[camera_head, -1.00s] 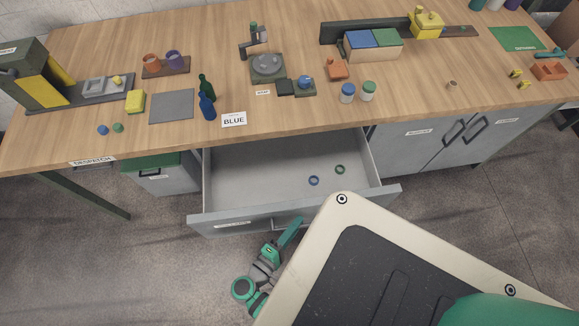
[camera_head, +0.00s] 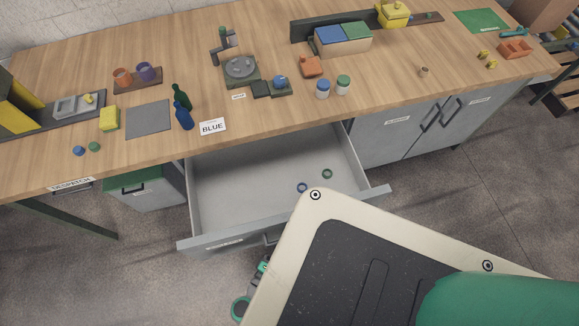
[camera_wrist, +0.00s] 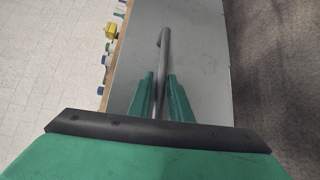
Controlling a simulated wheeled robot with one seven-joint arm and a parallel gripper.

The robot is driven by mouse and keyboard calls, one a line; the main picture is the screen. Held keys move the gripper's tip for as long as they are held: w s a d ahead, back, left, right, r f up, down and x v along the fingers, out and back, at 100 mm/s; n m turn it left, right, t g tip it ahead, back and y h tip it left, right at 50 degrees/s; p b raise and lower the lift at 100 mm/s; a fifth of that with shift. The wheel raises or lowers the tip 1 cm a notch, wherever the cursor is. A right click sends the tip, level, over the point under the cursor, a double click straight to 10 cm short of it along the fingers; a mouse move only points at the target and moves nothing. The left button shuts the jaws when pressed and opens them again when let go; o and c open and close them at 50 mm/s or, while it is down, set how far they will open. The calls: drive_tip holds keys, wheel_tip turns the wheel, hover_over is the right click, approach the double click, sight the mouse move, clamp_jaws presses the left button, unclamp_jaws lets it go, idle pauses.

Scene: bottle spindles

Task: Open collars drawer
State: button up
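The grey collars drawer (camera_head: 255,190) stands well pulled out under the workbench in the head view. The drawer front (camera_wrist: 205,50) lies just beyond. In the head view my own body hides most of the gripper and part of the handle.
The wooden workbench (camera_head: 300,115) above holds bottles, jars and fixtures, with a BLUE card (camera_head: 212,127) near its front edge. Closed cupboard doors (camera_head: 410,130) are to the right of the drawer. Floor is clear in front.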

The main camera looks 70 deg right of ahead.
drive_tip(key=shift+w+a, duration=0.1)
drive_tip(key=a+r, duration=0.1)
drive_tip(key=a, duration=0.9)
drive_tip(key=shift+w+a+r, duration=0.25)
drive_tip(key=shift+w, duration=0.2)
